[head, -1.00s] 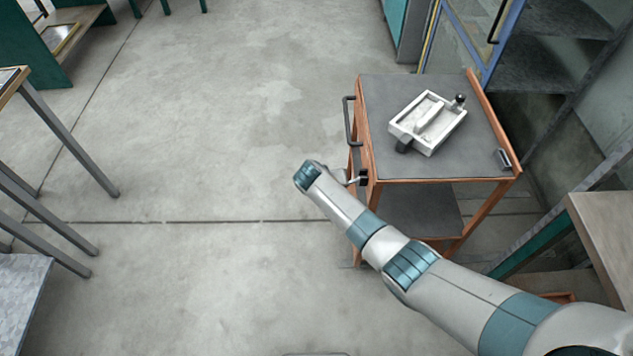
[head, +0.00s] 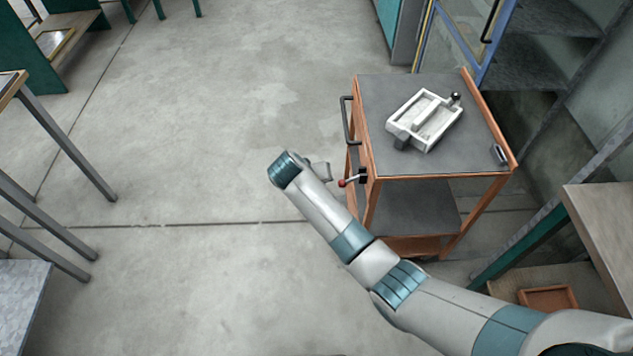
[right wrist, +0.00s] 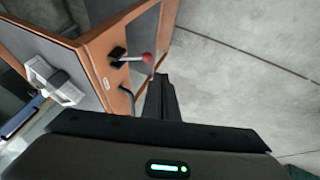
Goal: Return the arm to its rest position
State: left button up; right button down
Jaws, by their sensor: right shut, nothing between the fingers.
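My right arm reaches in from the lower right of the head view and extends over the floor. Its gripper (head: 319,171) shows only as a small grey part beyond the wrist, beside the cart's left side. In the right wrist view the fingers (right wrist: 161,96) are together with nothing between them. The gripper is apart from the red-knobbed lever (head: 350,181) on the cart, which also shows in the right wrist view (right wrist: 135,59). My left gripper is not in view.
An orange-framed cart (head: 372,135) with a grey top carries a white tray-like fixture (head: 425,120). A black handle (head: 348,120) sticks out at its left. A blue-framed cabinet (head: 465,50) stands behind. A wooden-topped table (head: 605,220) is at right. The central floor is clear.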

jog(key=shift+s+a+r, duration=0.3)
jog(key=shift+r, duration=0.2)
jog(key=s+d+f+n+g+y+b, duration=0.1)
jog(key=s+d+f, duration=0.2)
jog(key=s+f, duration=0.65)
jog(key=s+d+f+g+y+b, duration=0.1)
jog(key=s+d+f, duration=0.3)
jog(key=f, duration=1)
jog(key=s+d+f+n+g+y, duration=0.1)
jog(key=s+d+f, duration=0.1)
jog(key=s+f, duration=0.8)
jog(key=s+d+f, duration=0.4)
jog(key=s+f, duration=0.1)
jog(key=s, duration=0.6)
jog(key=s+d+f+g+b, duration=0.1)
jog(key=s+d+f, duration=0.4)
jog(key=s, duration=0.7)
jog(key=s+d+f+b, duration=0.1)
jog(key=s+d+f, duration=0.4)
jog(key=s, duration=0.7)
jog(key=shift+f+m+g+y, duration=0.3)
jog(key=shift+f+g+y, duration=0.1)
jog(key=shift+f, duration=0.1)
